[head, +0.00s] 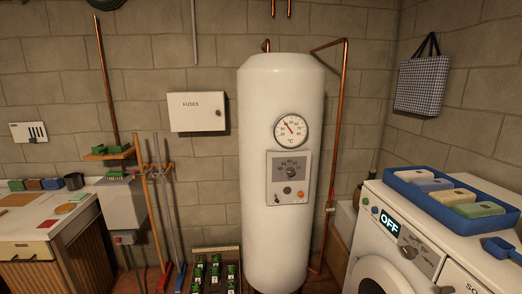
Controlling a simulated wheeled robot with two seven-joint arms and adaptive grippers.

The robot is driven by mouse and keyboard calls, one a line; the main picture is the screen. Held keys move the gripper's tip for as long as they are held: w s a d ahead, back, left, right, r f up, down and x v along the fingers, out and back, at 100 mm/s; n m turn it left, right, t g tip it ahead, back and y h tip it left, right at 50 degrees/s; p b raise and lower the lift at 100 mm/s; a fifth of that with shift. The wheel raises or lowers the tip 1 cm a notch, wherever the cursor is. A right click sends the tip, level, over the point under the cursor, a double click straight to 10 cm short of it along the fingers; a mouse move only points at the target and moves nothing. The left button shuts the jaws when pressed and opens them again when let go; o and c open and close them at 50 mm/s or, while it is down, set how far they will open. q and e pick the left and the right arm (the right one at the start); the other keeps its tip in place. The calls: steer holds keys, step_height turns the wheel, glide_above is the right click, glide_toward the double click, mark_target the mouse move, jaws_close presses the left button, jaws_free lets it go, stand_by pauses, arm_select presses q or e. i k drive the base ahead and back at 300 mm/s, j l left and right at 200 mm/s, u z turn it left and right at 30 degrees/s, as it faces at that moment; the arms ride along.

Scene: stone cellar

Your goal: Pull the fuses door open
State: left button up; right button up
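The fuses door (197,112) is the white front of a small box on the block wall, left of the boiler. It carries the word FUSES and a small dark knob (218,113) near its right edge. The door looks closed. Neither of my grippers shows in the head view.
A tall white boiler (264,200) with a dial and copper pipes stands right of the fuse box. Long-handled tools (158,205) lean below left. A bench (45,222) is at left, and a washing machine (385,238) with a blue tray (424,203) is at right.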

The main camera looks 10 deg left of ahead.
mark_target(194, 112)
steer(key=i, duration=1.35)
steer(key=u, duration=0.15)
